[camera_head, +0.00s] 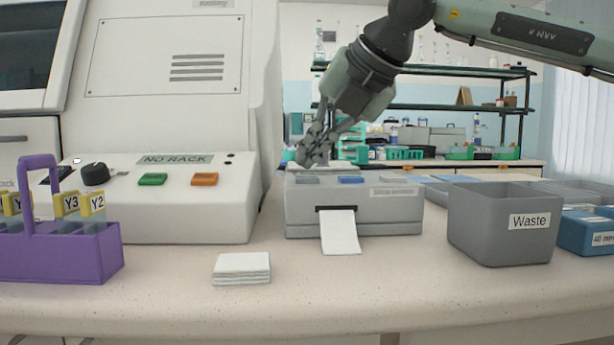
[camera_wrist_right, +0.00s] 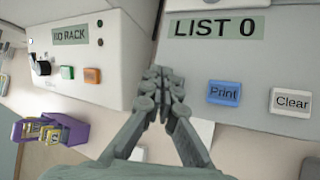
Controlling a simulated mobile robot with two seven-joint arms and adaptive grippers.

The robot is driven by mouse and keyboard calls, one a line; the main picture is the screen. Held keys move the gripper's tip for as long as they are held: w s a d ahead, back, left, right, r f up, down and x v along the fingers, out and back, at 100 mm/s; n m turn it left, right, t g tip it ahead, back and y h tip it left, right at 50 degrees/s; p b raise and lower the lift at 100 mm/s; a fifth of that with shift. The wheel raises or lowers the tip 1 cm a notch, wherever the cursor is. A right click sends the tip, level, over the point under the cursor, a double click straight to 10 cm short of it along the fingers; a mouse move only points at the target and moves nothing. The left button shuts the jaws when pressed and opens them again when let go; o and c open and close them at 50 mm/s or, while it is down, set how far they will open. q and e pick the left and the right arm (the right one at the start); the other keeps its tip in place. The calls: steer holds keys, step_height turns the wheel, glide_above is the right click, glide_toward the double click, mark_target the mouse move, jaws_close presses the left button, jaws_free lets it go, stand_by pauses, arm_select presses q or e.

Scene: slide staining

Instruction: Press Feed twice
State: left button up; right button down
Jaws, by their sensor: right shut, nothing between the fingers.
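The grey label printer (camera_head: 300,208) stands on the bench, with a paper strip (camera_head: 340,232) hanging from its front slot. Its top has a blue button (camera_head: 350,180), which reads Print in the wrist view (camera_wrist_right: 224,94), and a pale button on its right that reads Clear (camera_wrist_right: 292,102). A third, grey button (camera_head: 306,180) sits left of the blue one; I can read no Feed label. The printer display (camera_wrist_right: 215,27) reads LIST 0. My right gripper (camera_head: 304,157) is shut and empty, fingertips above the printer's left end. Whether they touch it is unclear. My left gripper is out of view.
A white machine (camera_head: 190,215) with a NO RACK display stands left of the printer. A purple slide rack (camera_head: 70,262), a stack of white slides or cards (camera_head: 241,268) and a grey Waste bin (camera_head: 490,240) are nearby. The front bench between stack and bin is clear.

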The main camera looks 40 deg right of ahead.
mark_target(311, 178)
steer(key=shift+r, duration=0.1)
step_height(311, 178, up, 5)
steer(key=p, duration=0.3)
steer(key=shift+p, duration=0.3)
stand_by(0.6)
